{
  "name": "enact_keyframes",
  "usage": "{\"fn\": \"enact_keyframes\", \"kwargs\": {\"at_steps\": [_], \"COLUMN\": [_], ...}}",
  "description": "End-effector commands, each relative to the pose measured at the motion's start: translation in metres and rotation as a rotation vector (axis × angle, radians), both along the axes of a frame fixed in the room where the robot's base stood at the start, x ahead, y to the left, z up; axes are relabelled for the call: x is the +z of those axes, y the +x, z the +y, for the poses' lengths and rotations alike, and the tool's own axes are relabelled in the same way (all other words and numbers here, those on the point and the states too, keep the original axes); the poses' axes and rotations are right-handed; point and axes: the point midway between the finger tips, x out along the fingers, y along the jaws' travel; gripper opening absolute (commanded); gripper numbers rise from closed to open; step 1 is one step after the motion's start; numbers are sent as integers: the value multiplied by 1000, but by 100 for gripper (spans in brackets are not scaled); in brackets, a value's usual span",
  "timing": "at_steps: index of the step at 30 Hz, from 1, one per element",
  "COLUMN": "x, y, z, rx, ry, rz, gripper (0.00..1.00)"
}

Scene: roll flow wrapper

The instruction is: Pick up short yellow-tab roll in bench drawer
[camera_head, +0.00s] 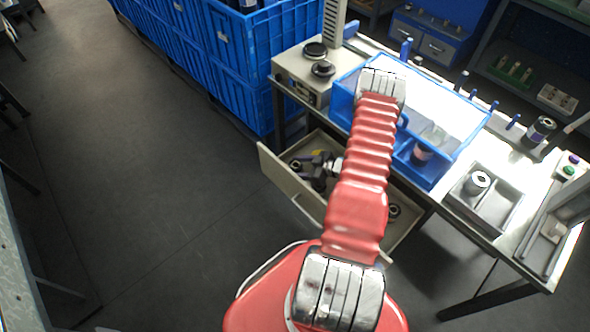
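The bench drawer (291,195) is pulled out below the bench, and several dark rolls lie in it. My gripper (313,174) is dark and small in this view. It is over or inside the left part of the drawer, reaching down from my red arm. A small yellow patch shows right beside the gripper; I cannot tell whether it is the roll's tab or part of the gripper. One dark roll (296,165) lies just left of the gripper. Another roll (393,211) lies at the drawer's right end. My arm hides the middle of the drawer. The fingertips are too small to read.
The bench holds a blue divided tray (342,103), a grey machine (300,75) with black discs, and a metal tray (508,206) with a pale roll (477,182). Blue crates (240,60) stand behind the drawer's left. The floor (150,180) on the left is clear.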

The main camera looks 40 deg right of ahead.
Motion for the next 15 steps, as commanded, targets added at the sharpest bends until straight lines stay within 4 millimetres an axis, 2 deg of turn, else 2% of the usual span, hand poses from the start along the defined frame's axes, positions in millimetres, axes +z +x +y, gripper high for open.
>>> {"fn": "enact_keyframes", "kwargs": {"at_steps": [2,15], "x": [0,0], "y": [0,0], "z": [0,0], "rx": [0,0], "ry": [0,0], "rz": [0,0], "gripper": [50,19]}}
